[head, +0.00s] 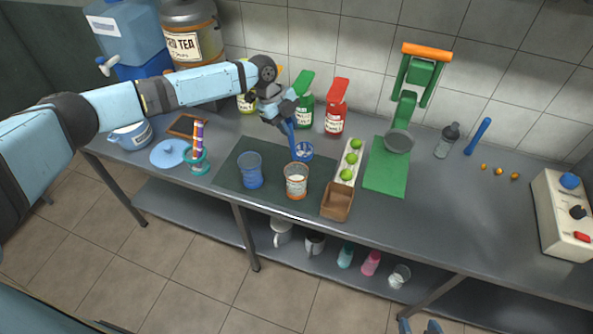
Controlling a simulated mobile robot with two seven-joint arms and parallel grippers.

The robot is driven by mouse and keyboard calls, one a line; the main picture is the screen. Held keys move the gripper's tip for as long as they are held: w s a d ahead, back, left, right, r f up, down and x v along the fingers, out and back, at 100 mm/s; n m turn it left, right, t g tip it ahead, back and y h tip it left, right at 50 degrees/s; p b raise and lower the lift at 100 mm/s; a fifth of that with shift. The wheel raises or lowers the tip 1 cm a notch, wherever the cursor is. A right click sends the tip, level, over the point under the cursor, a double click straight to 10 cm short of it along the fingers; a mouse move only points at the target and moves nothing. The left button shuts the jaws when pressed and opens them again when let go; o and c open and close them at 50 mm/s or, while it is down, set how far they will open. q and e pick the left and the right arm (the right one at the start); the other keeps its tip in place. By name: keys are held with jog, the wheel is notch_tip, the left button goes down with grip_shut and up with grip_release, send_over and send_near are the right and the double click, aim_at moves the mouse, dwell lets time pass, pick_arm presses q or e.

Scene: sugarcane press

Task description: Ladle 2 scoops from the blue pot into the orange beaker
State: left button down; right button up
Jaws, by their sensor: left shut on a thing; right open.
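My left gripper (277,108) is shut on the blue ladle (291,138), whose handle points down from the fingers. The ladle's round bowl is just behind the orange beaker (296,187) in the picture; I cannot tell its height above the table. The orange beaker is clear with an orange rim and base, and something pale shows inside. The blue pot (131,138) stands at the table's left end, partly behind my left arm, with its blue lid (169,153) lying beside it. My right gripper (420,327) shows only at the bottom edge, open and empty.
A blue beaker (250,171) stands on the dark mat (226,178), left of the orange one. Right of it are a brown box (337,202), a tray of limes (349,162) and the green press (386,178). Green (304,112) and red (335,121) bottles stand behind.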

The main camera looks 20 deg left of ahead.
pick_arm(q)
jog(key=w+g, duration=0.1)
jog(key=w+b, duration=0.1)
jog(key=shift+w+d+g+b, duration=0.25)
jog(key=shift+w+g+b, duration=0.05)
jog(key=shift+g, duration=0.1)
jog(key=shift+w+r, duration=0.1)
jog(key=shift+r, duration=0.1)
pick_arm(e)
jog(key=shift+d+f+n, duration=0.15)
jog(key=shift+f+n, duration=0.15)
jog(key=shift+f, duration=0.15)
pick_arm(q)
jog(key=shift+r, duration=0.1)
pick_arm(e)
jog(key=shift+s+r, duration=0.1)
pick_arm(q)
notch_tip(320, 180, up, 3)
jog(key=shift+f+p, duration=0.1)
jog(key=shift+p, duration=0.7)
pick_arm(e)
jog(key=shift+r, duration=0.65)
pick_arm(q)
jog(key=shift+a, duration=0.15)
pick_arm(e)
jog(key=shift+f, duration=0.1)
